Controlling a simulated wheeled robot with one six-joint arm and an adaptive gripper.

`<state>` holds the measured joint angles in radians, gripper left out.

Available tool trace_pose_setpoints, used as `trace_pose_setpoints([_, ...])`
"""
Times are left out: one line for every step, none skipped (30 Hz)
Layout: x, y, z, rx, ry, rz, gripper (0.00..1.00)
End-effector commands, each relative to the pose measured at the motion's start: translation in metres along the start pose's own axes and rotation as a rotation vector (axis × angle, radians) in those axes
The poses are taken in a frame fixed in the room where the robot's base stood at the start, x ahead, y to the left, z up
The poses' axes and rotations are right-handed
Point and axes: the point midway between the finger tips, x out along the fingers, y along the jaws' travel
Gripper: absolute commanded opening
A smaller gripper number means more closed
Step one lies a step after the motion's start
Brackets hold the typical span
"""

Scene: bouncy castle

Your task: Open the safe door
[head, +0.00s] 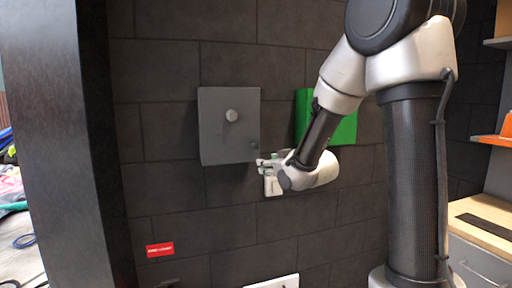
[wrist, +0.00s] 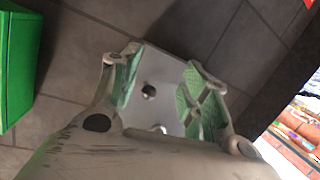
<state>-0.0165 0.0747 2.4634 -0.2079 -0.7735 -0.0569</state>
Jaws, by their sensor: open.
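The safe is a grey box (head: 222,140) on the dark block wall, with a round silver knob (head: 231,115) on its front and a small dark spot at its lower right. Its door looks shut. My gripper (head: 262,167) is open and empty by the safe's lower right corner in the head view. In the wrist view, a light grey panel (wrist: 165,72) that looks like the safe's front shows between the green-padded fingers, with a round knob (wrist: 148,91) on it. I cannot tell whether a finger touches the safe.
A green box (head: 344,130) hangs on the wall right of the safe, partly behind my arm; it also shows in the wrist view (wrist: 17,65). A red sign (head: 160,249) is lower left. A dark pillar (head: 55,140) stands at left. A wooden counter (head: 490,218) is at right.

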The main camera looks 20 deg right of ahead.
Motion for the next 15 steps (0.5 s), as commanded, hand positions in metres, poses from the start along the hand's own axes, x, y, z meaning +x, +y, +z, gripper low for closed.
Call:
trace_pose_setpoints([0.000, 0.000, -0.017, -0.007, 0.068, 0.000, 0.46])
trace_pose_setpoints([-0.001, 0.000, -0.025, -0.011, 0.105, 0.000, 0.46])
trace_pose_setpoints([-0.002, 0.000, -0.035, -0.014, 0.143, 0.001, 0.46])
trace_pose_setpoints([-0.003, 0.000, -0.040, -0.016, 0.166, 0.002, 0.46])
trace_pose_setpoints([-0.003, 0.000, -0.044, -0.017, 0.183, 0.003, 0.46])
trace_pose_setpoints([-0.002, 0.001, -0.048, -0.018, 0.197, 0.004, 0.46])
trace_pose_setpoints([-0.001, 0.001, -0.050, -0.019, 0.205, 0.004, 0.46])
trace_pose_setpoints([0.002, 0.001, -0.051, -0.019, 0.208, 0.005, 0.46])
trace_pose_setpoints([0.006, 0.001, -0.052, -0.020, 0.208, 0.005, 0.46])
trace_pose_setpoints([0.011, 0.001, -0.052, -0.020, 0.207, 0.005, 0.46])
trace_pose_setpoints([0.015, 0.001, -0.054, -0.020, 0.207, 0.005, 0.46])
trace_pose_setpoints([0.022, 0.001, -0.054, -0.020, 0.206, 0.005, 0.46])
trace_pose_setpoints([0.028, 0.001, -0.056, -0.020, 0.206, 0.005, 0.46])
trace_pose_setpoints([0.033, 0.001, -0.057, -0.020, 0.207, 0.005, 0.46])
trace_pose_setpoints([0.040, 0.001, -0.059, -0.020, 0.207, 0.005, 0.46])
